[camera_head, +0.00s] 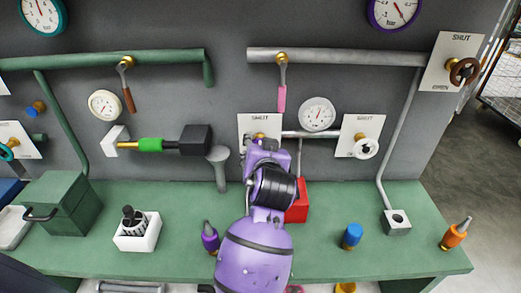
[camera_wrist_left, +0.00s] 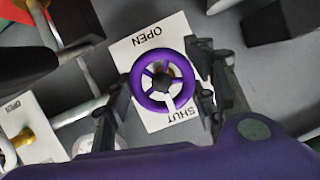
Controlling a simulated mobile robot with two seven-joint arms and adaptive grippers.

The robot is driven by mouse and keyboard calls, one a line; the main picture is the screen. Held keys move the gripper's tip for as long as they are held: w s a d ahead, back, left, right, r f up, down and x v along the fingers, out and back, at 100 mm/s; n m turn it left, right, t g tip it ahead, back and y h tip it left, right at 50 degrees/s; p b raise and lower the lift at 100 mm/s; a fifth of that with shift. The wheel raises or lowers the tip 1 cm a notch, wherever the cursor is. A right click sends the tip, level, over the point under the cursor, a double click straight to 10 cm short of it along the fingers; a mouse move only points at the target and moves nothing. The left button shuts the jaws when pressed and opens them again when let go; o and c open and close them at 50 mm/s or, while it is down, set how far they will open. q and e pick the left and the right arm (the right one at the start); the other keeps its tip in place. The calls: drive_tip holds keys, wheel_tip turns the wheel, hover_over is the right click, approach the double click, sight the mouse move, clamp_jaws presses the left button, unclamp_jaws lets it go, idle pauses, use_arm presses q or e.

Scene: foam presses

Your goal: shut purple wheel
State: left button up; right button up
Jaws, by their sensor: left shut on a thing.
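The purple wheel (camera_wrist_left: 140,88) is a round spoked handwheel in front of a white plate (camera_wrist_left: 154,30) marked OPEN and SHUT. One white spoke of the wheel points toward the SHUT end. In the left wrist view my left gripper (camera_wrist_left: 160,75) has a dark finger on each side of the wheel and is shut on its rim. In the head view my purple left arm (camera_head: 255,250) reaches up to the plate (camera_head: 246,122), and its gripper (camera_head: 264,146) hides the wheel. My right gripper is not in view.
A white wheel (camera_head: 366,148) on its own plate and a gauge (camera_head: 318,114) are to the right. A red block (camera_head: 298,204) stands beside my arm. A purple bottle (camera_head: 210,239) and a blue-capped item (camera_head: 352,236) stand on the green bench (camera_head: 320,255).

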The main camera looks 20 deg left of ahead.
use_arm(q)
drive_tip(key=o, duration=0.7)
drive_tip(key=shift+d+r, duration=0.1)
drive_tip(key=o, duration=0.4)
drive_tip(key=shift+w, duration=0.2)
drive_tip(key=shift+s, duration=0.1)
drive_tip(key=shift+r, duration=0.1)
wheel_tip(320, 180, up, 10)
drive_tip(key=shift+f, duration=0.2)
